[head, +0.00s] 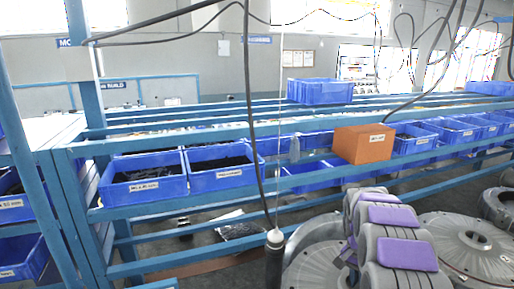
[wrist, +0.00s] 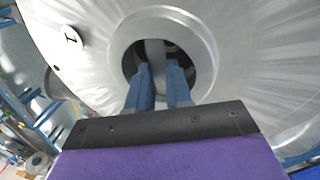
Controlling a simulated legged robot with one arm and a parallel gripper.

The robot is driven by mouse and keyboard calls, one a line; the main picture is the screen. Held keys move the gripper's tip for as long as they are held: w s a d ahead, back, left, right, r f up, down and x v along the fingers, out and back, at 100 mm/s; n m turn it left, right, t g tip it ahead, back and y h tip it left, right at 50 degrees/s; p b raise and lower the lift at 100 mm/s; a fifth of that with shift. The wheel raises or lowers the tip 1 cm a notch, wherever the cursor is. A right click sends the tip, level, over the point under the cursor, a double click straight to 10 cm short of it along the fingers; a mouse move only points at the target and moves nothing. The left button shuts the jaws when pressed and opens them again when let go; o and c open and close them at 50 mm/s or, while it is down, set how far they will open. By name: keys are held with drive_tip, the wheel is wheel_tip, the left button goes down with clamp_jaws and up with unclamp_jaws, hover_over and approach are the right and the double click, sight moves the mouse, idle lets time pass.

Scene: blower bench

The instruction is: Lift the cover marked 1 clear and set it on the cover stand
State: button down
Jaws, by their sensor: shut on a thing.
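The cover marked 1 (wrist: 245,55) is a large round silver-grey metal disc that fills most of the wrist view. Its round "1" tag (wrist: 72,37) is at the upper left. A raised ring surrounds a dark central opening with a grey bar in it. My gripper (wrist: 159,70) has its two blue-grey fingers in that opening, closed about the bar. I cannot tell how high the cover is off its support. In the head view my arm hides the gripper. Grey round covers show left (head: 312,248) and right (head: 462,240) of my arm; I cannot read their marks. I cannot identify the cover stand.
A blue rack (head: 140,208) with blue bins (head: 143,178) crosses the head view. An orange box (head: 364,144) sits on it. A dark cable (head: 250,100) hangs to a grey-tipped cylinder (head: 274,245) near the left cover. Floor shows beneath the rack.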

sight(357, 285)
drive_tip(key=shift+r, duration=0.35)
drive_tip(key=shift+r, duration=0.3)
drive_tip(key=shift+r+p, duration=0.3)
drive_tip(key=shift+r, duration=1.2)
drive_tip(key=shift+w+a+g+h, duration=0.1)
drive_tip(key=shift+w+g+h, duration=0.05)
drive_tip(key=shift+g+h, duration=0.35)
idle(0.4)
